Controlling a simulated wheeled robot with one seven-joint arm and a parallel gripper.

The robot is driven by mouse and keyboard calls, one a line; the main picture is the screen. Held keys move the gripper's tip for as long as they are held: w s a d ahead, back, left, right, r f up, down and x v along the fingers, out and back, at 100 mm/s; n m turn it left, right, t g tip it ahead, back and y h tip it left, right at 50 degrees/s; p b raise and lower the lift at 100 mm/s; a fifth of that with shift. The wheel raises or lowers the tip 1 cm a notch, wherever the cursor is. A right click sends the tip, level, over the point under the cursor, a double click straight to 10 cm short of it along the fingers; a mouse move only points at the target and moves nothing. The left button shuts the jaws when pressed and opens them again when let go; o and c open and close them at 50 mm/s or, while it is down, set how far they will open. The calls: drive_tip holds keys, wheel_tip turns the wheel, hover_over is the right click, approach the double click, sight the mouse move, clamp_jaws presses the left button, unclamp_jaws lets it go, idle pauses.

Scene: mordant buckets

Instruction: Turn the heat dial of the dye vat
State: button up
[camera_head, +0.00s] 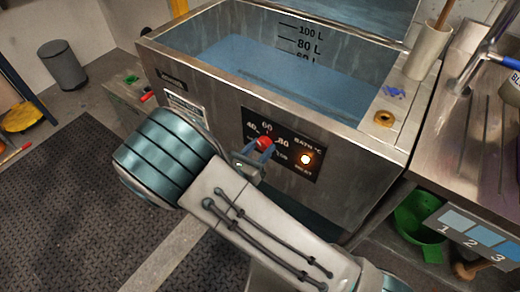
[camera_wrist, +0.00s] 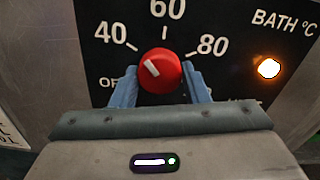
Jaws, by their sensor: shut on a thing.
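The dye vat (camera_head: 350,190) is a steel tank with blue liquid in it and litre marks on its inner back wall. On its front is a black panel (camera_head: 313,137) marked BATH °C with an orange light lit. The red heat dial (camera_head: 264,142) sits on this panel; in the wrist view the dial (camera_wrist: 160,72) has a white pointer aimed up and left, between 40 and 60, nearer 40. My gripper (camera_head: 256,150) is at the panel, its blue fingers (camera_wrist: 160,85) on both sides of the dial and shut on it. Some lower panel marks are hidden by the gripper.
A brass ring (camera_head: 383,119) and a blue scrap (camera_head: 394,92) lie on the vat's right ledge, near a pale cylinder (camera_head: 428,52) holding a wooden stick. A steel counter stands at right, with a green bucket (camera_head: 418,220) below. Dark matting covers the floor at left.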

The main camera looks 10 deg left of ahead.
drive_tip(key=m+b, duration=0.1)
drive_tip(key=m, duration=0.1)
drive_tip(key=m+b, duration=0.1)
drive_tip(key=m, duration=0.1)
drive_tip(key=shift+a+f+m+b, duration=0.1)
drive_tip(key=shift+f+m+b, duration=0.1)
drive_tip(key=shift+m+b, duration=0.2)
drive_tip(key=m+b, duration=0.4)
drive_tip(key=m, duration=0.1)
drive_tip(key=shift+f+b, duration=0.1)
drive_tip(key=shift+b, duration=0.3)
drive_tip(key=m+b, duration=0.6)
drive_tip(key=b, duration=0.2)
drive_tip(key=shift+m, duration=0.4)
drive_tip(key=m+b, duration=0.2)
drive_tip(key=b, duration=0.2)
drive_tip(key=shift+m, duration=0.3)
drive_tip(key=shift+a+r+m+b, duration=0.1)
drive_tip(key=shift+r+m+b, duration=0.15)
drive_tip(key=shift+m+b, duration=0.35)
drive_tip(key=shift+r, duration=0.1)
drive_tip(key=o, duration=1)
drive_tip(key=shift+c, duration=0.2)
